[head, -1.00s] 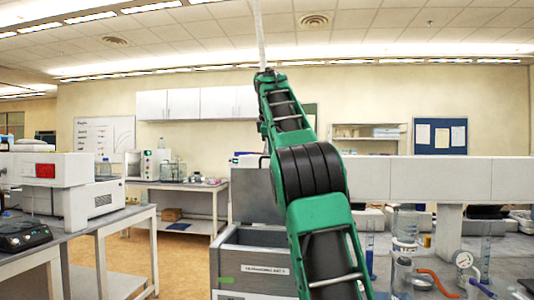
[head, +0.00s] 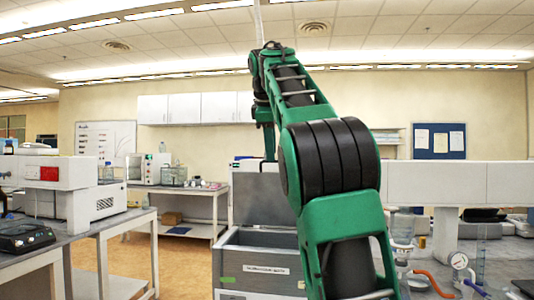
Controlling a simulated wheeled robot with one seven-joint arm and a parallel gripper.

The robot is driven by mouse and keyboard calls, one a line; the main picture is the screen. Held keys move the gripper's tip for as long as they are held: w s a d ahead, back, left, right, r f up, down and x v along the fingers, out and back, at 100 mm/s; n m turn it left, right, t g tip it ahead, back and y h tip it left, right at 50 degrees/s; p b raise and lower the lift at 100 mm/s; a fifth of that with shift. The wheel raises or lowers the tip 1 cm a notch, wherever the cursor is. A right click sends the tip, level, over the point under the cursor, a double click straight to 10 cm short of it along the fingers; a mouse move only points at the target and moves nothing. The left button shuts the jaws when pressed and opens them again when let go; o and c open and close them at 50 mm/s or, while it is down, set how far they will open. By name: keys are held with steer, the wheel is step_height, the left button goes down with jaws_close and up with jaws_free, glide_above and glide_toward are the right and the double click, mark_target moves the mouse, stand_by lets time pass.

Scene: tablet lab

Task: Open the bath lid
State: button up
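The bath (head: 229,271) is a grey box with a white label on its front, left of the picture's middle in the head view. Its lid (head: 255,195) is a grey panel standing up at the back of the box, and the top of the box shows open. My green and black arm covers the right part of both. The far end of my arm, with my gripper (head: 269,150), points down at the lid's top edge. The fingers are too small and partly hidden. I cannot tell whether they touch the lid or are open.
A bench (head: 119,231) with a white instrument (head: 75,172) and a black balance (head: 25,237) stands at the left. A back bench (head: 205,189) holds glassware. A right-hand bench carries a gauge (head: 459,261), tubing and glass columns. Floor (head: 185,250) is free left of the bath.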

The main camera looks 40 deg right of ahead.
steer(key=shift+s+a+f, duration=0.1)
steer(key=shift+s+a, duration=0.2)
steer(key=shift+a, duration=0.15)
stand_by(0.5)
